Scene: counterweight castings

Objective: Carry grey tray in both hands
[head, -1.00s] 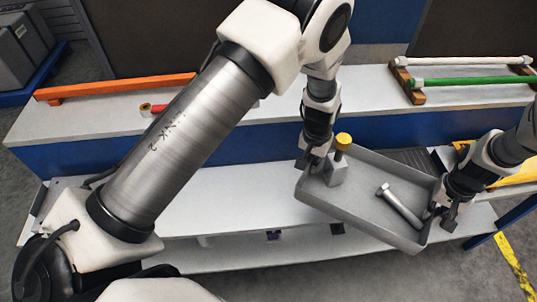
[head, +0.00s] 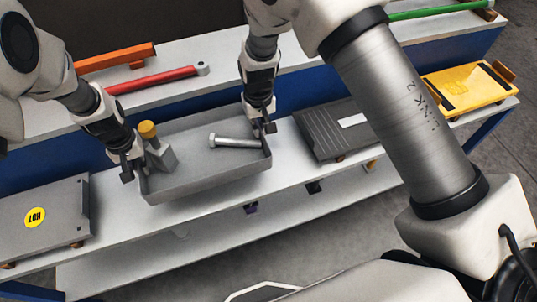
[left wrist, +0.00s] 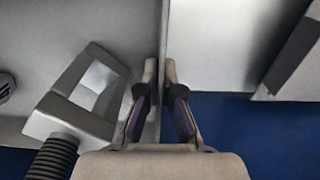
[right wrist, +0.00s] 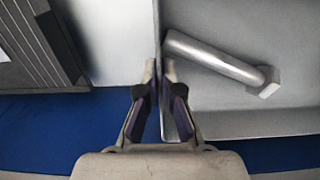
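The grey tray (head: 205,187) is at the front bench, left of centre in the head view. It holds a casting with a yellow knob (head: 148,130) at its left end and a silver bolt (head: 235,142) lying at its right. My left gripper (head: 131,170) is shut on the left wall; the wall runs between its fingers in the left wrist view (left wrist: 161,75). My right gripper (head: 264,128) is shut on the right wall, likewise between its fingers in the right wrist view (right wrist: 158,75). Whether the tray touches the bench is unclear.
A grey plate marked HOT (head: 60,205) lies left of the tray, a dark ribbed plate (head: 325,135) right. A yellow plate (head: 465,90) is further right. Orange (head: 115,58), red (head: 150,80) and green (head: 435,10) bars lie on the rear shelf.

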